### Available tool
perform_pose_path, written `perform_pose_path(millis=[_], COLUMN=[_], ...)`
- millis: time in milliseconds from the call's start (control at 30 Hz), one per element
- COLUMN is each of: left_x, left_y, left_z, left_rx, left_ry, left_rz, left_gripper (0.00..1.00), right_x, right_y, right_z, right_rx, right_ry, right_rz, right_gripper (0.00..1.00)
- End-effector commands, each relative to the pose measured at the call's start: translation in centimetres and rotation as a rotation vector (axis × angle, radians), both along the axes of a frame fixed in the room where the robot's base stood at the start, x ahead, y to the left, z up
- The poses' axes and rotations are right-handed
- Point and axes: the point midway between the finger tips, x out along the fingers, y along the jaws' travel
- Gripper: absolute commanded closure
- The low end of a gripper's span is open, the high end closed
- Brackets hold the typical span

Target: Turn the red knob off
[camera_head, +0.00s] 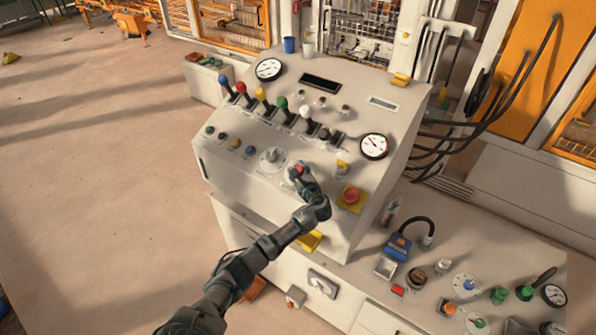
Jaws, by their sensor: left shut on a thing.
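The red knob (299,169) sits on the front slope of the white control panel (225,165), on a pale round dial plate. My left gripper (300,176) is at the knob, shut on it, and hides most of it. Only a small red part shows between the fingers, so the way the knob points cannot be told. My left arm comes up from the bottom of the picture. My right gripper is not in view.
A white dial (271,158) is just left of my gripper. A red emergency button on a yellow base (351,197) is to the right. Several coloured levers (262,97) stand above. A lower bench (455,250) with small controls is at right.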

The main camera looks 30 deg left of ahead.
Motion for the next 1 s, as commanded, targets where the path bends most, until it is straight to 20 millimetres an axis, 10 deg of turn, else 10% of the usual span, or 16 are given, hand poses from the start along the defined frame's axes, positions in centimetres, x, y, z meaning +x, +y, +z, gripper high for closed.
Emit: perform_pose_path(millis=[567, 600, 667, 1000], left_x=[0.08, 0.08, 0.08, 0.02], left_y=[0.12, 0.12, 0.11, -0.11], left_z=[0.53, 0.53, 0.47, 0.15], left_rx=[-0.009, -0.009, -0.009, -0.011], left_ry=[-0.008, -0.008, -0.008, -0.002], left_rz=[0.029, 0.029, 0.029, 0.027], left_gripper=[0.93, 0.51, 0.36, 0.32], right_x=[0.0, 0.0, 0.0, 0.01], right_y=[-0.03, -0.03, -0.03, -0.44], right_z=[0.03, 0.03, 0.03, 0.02], right_rx=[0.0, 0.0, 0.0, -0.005], right_ry=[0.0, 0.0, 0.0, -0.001], right_rz=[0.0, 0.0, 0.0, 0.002], right_gripper=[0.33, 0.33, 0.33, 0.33])
